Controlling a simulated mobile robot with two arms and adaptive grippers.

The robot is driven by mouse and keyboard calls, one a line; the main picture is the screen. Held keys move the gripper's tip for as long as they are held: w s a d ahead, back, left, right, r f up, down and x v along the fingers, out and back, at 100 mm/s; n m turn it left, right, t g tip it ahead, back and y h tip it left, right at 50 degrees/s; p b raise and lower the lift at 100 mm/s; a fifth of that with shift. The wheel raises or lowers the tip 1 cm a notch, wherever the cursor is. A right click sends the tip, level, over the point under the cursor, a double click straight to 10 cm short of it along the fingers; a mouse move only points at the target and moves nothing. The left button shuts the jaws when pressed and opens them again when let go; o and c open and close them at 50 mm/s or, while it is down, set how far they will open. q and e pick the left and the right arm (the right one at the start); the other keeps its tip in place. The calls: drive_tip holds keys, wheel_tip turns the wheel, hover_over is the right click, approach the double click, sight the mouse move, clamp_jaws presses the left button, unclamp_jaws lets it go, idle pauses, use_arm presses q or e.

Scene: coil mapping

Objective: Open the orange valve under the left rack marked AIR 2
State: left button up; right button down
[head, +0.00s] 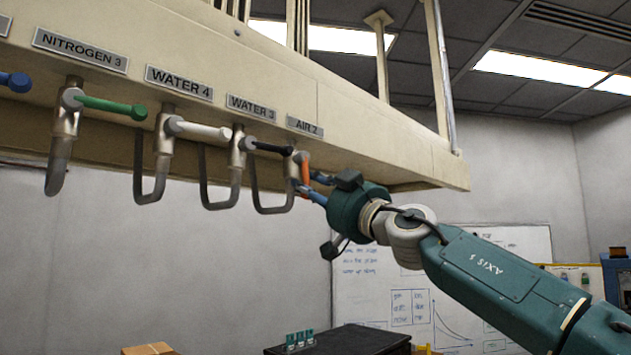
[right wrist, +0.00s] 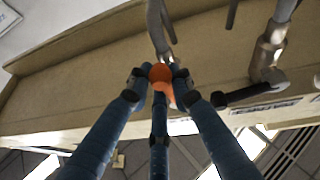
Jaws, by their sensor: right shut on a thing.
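The orange valve handle (head: 305,170) sits under the AIR 2 label (head: 304,126) at the right end of the cream rack (head: 380,155). In the head view the handle looks turned down rather than sticking out like its neighbours. My right gripper (head: 312,182) reaches it from the right and is shut on it. In the right wrist view the blue fingers of the right gripper (right wrist: 160,88) close around the orange handle (right wrist: 161,74), which they partly hide. My left gripper is not in view.
To the left hang the black WATER 3 handle (head: 270,147), white WATER 4 handle (head: 203,131) and green NITROGEN 3 handle (head: 112,107). A whiteboard (head: 375,305) is on the wall behind. A dark case (head: 350,338) with small vials stands below.

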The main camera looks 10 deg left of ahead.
drive_tip(key=shift+d+r+m+t, duration=0.15)
drive_tip(key=shift+r+m+t, duration=0.25)
drive_tip(key=shift+m, duration=0.1)
drive_tip(key=shift+f+m+h, duration=0.1)
drive_tip(key=shift+m+h, duration=0.3)
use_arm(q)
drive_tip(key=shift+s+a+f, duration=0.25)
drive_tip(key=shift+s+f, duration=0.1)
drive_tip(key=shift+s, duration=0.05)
use_arm(e)
drive_tip(key=c, duration=1.6)
unclamp_jaws()
drive_tip(key=shift+s+f, duration=0.1)
drive_tip(key=shift+s, duration=0.2)
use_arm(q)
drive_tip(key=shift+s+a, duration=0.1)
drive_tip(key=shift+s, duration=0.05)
use_arm(e)
drive_tip(key=shift+f, duration=0.1)
